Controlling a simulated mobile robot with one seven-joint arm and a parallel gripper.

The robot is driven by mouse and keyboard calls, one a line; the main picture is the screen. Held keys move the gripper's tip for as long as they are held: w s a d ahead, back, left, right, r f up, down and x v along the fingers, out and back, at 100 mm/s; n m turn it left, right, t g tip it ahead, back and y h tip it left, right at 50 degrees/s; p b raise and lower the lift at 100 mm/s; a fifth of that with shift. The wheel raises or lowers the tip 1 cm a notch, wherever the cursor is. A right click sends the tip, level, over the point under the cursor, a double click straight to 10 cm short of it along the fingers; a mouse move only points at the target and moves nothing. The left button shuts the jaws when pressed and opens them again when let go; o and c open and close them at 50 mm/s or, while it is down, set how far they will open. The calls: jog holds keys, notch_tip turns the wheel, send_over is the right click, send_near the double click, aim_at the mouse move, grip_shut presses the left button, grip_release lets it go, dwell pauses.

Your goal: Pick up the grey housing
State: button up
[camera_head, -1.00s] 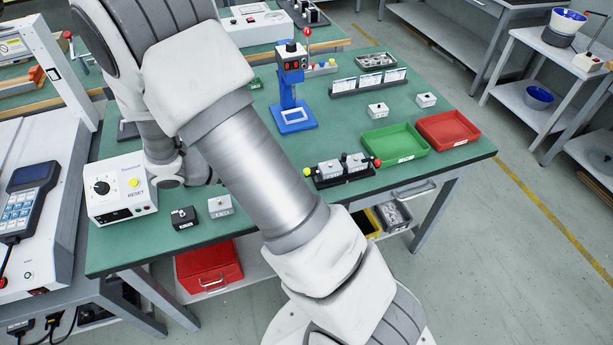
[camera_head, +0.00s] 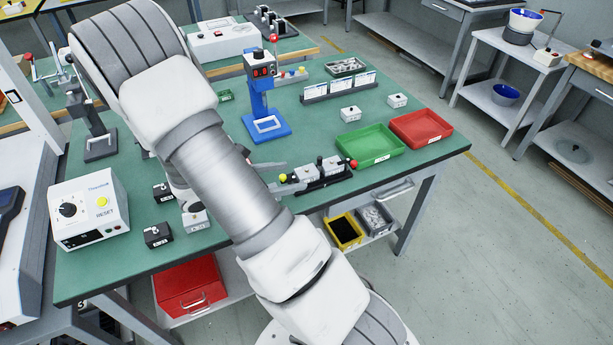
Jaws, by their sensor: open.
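Several small light grey housings are in the head view. One (camera_head: 197,219) stands at the near edge of the green table, partly behind my arm. Two others (camera_head: 350,114) (camera_head: 397,100) stand farther back. I cannot tell which one the task means. My gripper (camera_head: 272,177) is open, mostly hidden behind my arm. Its fingers show just left of the fixture, with no housing seen between them.
Black housings (camera_head: 158,235) (camera_head: 162,192) stand beside a white control box (camera_head: 88,210) on the left. A blue press stand (camera_head: 265,126) is behind my gripper. Green (camera_head: 370,146) and red (camera_head: 421,128) trays are at the right.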

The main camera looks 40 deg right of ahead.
aim_at(306, 170)
jog(key=shift+w+r+b+x, duration=0.1)
jog(key=shift+w+b+x, duration=0.1)
jog(key=shift+x, duration=0.7)
jog(key=shift+w+r+b+x, duration=0.1)
jog(key=shift+b+x, duration=0.15)
jog(key=shift+x, duration=0.65)
jog(key=shift+w+b+x, duration=0.1)
jog(key=shift+b+x, duration=0.1)
jog(key=shift+x, duration=0.7)
jog(key=shift+d, duration=0.1)
grip_shut()
notch_tip(306, 170, up, 10)
jog(key=p, duration=0.3)
